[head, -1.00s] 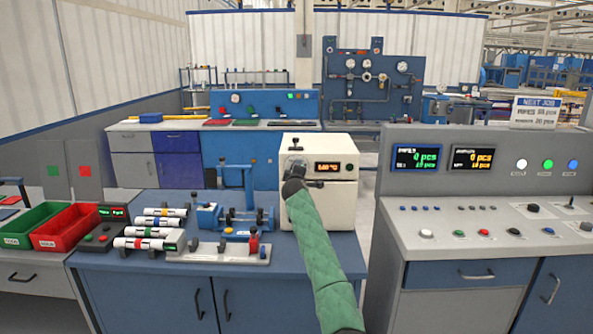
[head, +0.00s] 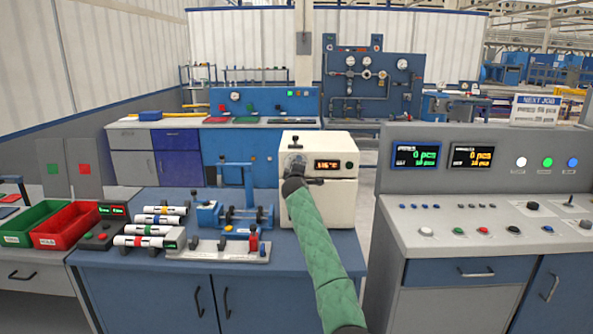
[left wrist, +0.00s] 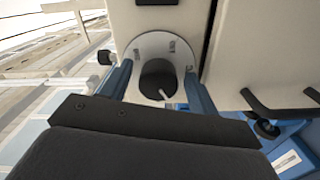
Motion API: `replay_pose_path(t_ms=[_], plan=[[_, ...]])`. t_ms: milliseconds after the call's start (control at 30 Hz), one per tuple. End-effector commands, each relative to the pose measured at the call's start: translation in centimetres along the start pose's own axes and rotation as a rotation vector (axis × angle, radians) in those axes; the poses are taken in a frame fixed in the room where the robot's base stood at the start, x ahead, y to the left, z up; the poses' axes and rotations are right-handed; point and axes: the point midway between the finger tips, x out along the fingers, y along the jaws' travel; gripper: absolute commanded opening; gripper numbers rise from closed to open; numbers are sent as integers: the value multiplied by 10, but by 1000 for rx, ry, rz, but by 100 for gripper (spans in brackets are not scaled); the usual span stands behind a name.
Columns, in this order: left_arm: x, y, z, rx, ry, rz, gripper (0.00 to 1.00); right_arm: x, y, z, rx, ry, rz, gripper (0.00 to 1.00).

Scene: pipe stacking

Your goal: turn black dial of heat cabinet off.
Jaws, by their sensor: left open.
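The cream heat cabinet (head: 335,205) stands at the right end of the blue bench, with an orange lit display (head: 328,165) on its front. Its black dial (left wrist: 156,76) shows in the left wrist view on a pale round plate, its white mark pointing down and slightly right. My left gripper (left wrist: 160,85) is open, its two blue fingers on either side of the dial; contact cannot be told. In the head view my left gripper (head: 293,170) is at the cabinet's upper left front and hides most of the dial. My right gripper is not in view.
A dark handle (left wrist: 280,105) juts from the cabinet front beside the gripper. A blue fixture (head: 235,213) and several white pipes (head: 150,230) are on the bench to the left. A grey control console (head: 480,220) stands to the right, across a gap.

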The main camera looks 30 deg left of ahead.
Motion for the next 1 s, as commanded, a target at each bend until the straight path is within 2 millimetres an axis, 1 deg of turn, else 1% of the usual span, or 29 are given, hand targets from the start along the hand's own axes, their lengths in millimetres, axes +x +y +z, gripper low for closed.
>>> replay_pose_path(t_ms=[167, 267, 500, 633, 800, 1000], plan=[[-7, -1, 0, 0, 1, 1, 60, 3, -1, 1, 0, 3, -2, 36], [-19, -2, 1, 1, 1, 0, 60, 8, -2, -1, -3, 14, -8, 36], [-56, -3, 1, 0, 1, 0, 60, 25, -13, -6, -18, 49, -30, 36], [-70, -2, 1, 0, 0, 0, 60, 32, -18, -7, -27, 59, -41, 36], [-77, -1, 0, 0, 0, 0, 60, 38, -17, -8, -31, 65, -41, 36], [-78, 0, 0, 0, 0, 0, 60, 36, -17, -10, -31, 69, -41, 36]])
